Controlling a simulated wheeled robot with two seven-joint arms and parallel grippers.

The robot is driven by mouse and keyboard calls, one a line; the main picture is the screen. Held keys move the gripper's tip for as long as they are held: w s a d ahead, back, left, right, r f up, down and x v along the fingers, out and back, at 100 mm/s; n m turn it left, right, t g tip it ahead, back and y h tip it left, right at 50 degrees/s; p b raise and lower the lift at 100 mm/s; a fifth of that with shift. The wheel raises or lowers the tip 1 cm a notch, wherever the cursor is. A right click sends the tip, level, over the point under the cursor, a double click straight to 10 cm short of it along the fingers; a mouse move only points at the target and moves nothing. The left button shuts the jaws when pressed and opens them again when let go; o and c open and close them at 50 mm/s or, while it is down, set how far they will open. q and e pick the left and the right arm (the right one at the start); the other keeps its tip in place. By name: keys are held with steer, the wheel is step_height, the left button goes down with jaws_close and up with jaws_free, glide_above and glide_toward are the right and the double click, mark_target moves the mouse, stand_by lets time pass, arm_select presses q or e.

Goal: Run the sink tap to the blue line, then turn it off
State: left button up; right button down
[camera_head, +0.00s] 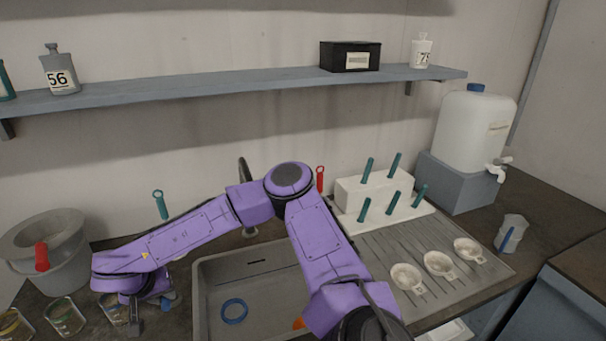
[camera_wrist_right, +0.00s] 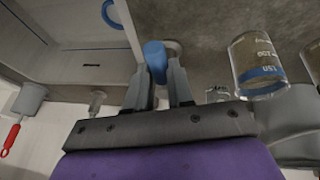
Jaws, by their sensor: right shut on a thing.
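My right gripper (camera_wrist_right: 157,82) is shut on a blue knob-like handle (camera_wrist_right: 155,56), with one finger on each side. In the head view my right arm reaches across the sink, and its gripper (camera_head: 150,301) is low, left of the sink; the blue handle (camera_head: 170,301) shows partly there. The grey sink (camera_head: 199,300) has a blue ring (camera_head: 234,311) lying in it. A dark tap spout (camera_head: 243,169) rises behind the sink, partly hidden by my arm. My left gripper is not in view.
Several glass jars (camera_head: 65,316) and a grey bucket (camera_head: 69,263) stand left of the sink; a blue-banded jar (camera_wrist_right: 258,65) is near my gripper. Right are a draining board (camera_head: 372,244), a peg rack (camera_head: 350,193) and a white water tank (camera_head: 472,130). A shelf (camera_head: 235,84) spans the wall.

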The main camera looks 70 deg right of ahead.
steer(key=shift+s+d+r+n+p, duration=0.2)
steer(key=shift+s+r+n+p, duration=0.05)
steer(key=shift+r+n+p, duration=0.3)
steer(key=shift+d+f+n+t+p, duration=0.15)
steer(key=shift+f+n+t+p, duration=0.2)
steer(key=shift+f+n, duration=0.1)
arm_select(q)
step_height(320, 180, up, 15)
steer(key=p, duration=1.2)
arm_select(e)
steer(key=d+n+t+y, duration=0.2)
steer(key=d+n+y, duration=0.3)
steer(key=n, duration=0.8)
steer(key=shift+s+d, duration=0.35)
steer(key=shift+d, duration=0.3)
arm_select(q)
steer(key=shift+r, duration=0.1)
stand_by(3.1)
